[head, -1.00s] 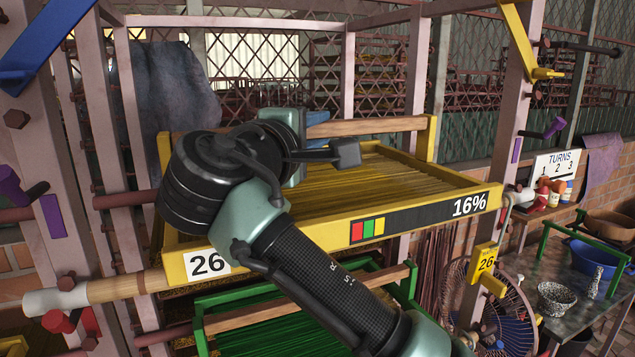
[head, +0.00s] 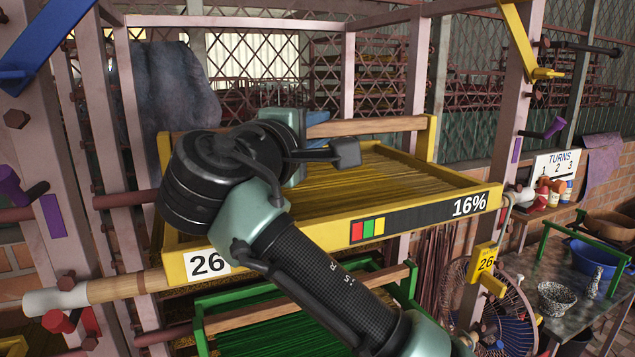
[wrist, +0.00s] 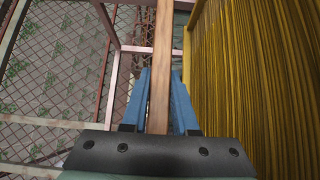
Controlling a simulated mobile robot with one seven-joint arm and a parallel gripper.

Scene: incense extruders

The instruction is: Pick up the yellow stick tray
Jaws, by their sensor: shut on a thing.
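The yellow stick tray (head: 320,236) sits in the rack, with yellow sticks (head: 410,172) lying across it. Its front carries the number 26, a red, green and yellow patch and "16%". A wooden bar (head: 385,125) runs along its far side. In the wrist view, my gripper (wrist: 162,75) has its blue fingers on either side of this wooden bar (wrist: 161,45) and is shut on it. The sticks (wrist: 255,80) lie to the right there. In the head view, my arm covers the tray's left part and most of the gripper.
A green tray (head: 290,310) with green sticks is just below. Pinkish rack posts (head: 515,110) stand on both sides. A fan (head: 500,310) and a table with bowls (head: 555,298) are at right.

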